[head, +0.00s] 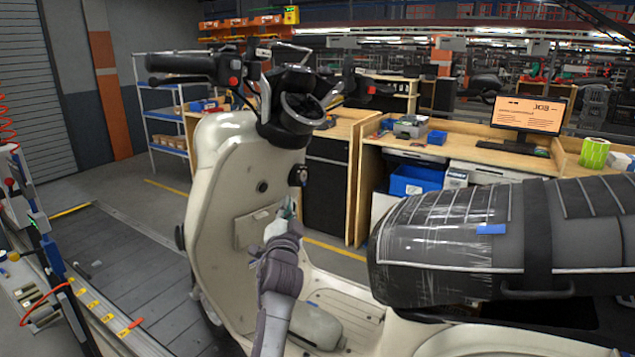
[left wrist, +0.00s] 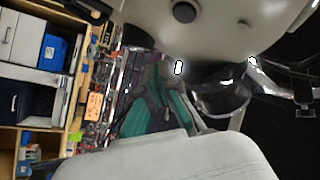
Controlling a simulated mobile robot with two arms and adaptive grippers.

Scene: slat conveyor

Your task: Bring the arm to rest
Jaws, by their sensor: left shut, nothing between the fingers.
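My left arm rises from the bottom middle of the head view, in front of a cream scooter (head: 225,165). My left gripper (head: 287,211) is at its upper end, small and partly hidden by my own wrist. It is shut and empty, near the inner side of the scooter's front shield. I cannot tell whether it touches the shield. In the left wrist view the gripper (left wrist: 165,95) shows grey fingers with teal parts, above a large pale surface of my wrist. My right gripper is not in view.
The scooter's handlebar (head: 290,85) stands above the gripper and its plastic-wrapped seat (head: 445,235) is to the right. The scooter stands on a slat conveyor (head: 125,270). Wooden workbenches (head: 480,152) with a monitor (head: 527,115) stand behind. A control post (head: 45,235) stands at left.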

